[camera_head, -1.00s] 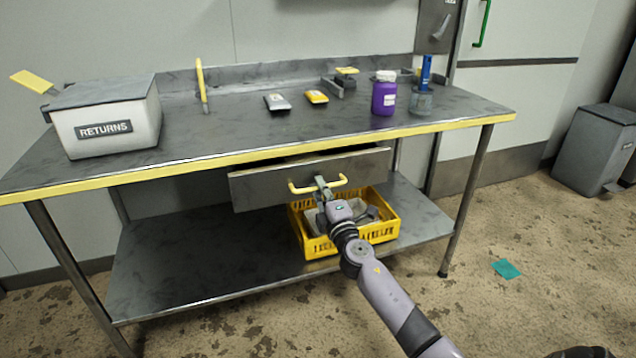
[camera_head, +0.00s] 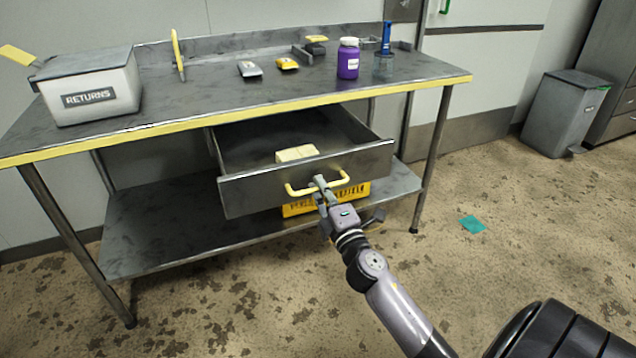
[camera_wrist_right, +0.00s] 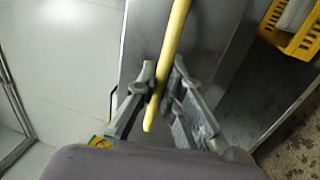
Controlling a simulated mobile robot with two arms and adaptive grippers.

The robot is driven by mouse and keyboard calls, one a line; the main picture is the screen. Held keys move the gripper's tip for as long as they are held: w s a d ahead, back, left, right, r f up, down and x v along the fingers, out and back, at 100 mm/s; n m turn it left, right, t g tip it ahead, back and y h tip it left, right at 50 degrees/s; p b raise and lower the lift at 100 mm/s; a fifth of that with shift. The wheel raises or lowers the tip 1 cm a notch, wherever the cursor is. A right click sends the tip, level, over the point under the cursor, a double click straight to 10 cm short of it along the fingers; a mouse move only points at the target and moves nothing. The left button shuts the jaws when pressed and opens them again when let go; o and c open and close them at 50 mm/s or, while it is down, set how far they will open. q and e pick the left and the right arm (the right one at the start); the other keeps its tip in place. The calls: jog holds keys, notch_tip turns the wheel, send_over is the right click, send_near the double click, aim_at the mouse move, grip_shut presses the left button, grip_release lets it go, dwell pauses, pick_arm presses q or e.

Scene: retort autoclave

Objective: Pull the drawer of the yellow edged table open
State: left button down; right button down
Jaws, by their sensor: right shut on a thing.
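The yellow edged table (camera_head: 420,85) stands against the wall. Its grey drawer (camera_head: 255,193) is pulled well out, and pale yellow blocks (camera_head: 297,153) show inside it. The drawer front has a yellow bar handle (camera_head: 299,192). My right gripper (camera_head: 319,184) is shut on the handle near its middle. In the right wrist view the yellow handle (camera_wrist_right: 173,50) runs between the two fingers of the gripper (camera_wrist_right: 162,92). My left gripper is not in view.
A yellow crate (camera_head: 296,209) sits on the lower shelf, partly hidden by the drawer. A grey bin (camera_head: 565,112) stands at right. The floor in front is mostly clear.

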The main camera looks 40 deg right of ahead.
jog(key=shift+s+a, duration=0.1)
jog(key=shift+s, duration=0.25)
jog(key=c, duration=1.7)
grip_release()
jog(key=shift+s, duration=0.1)
jog(key=v, duration=1.2)
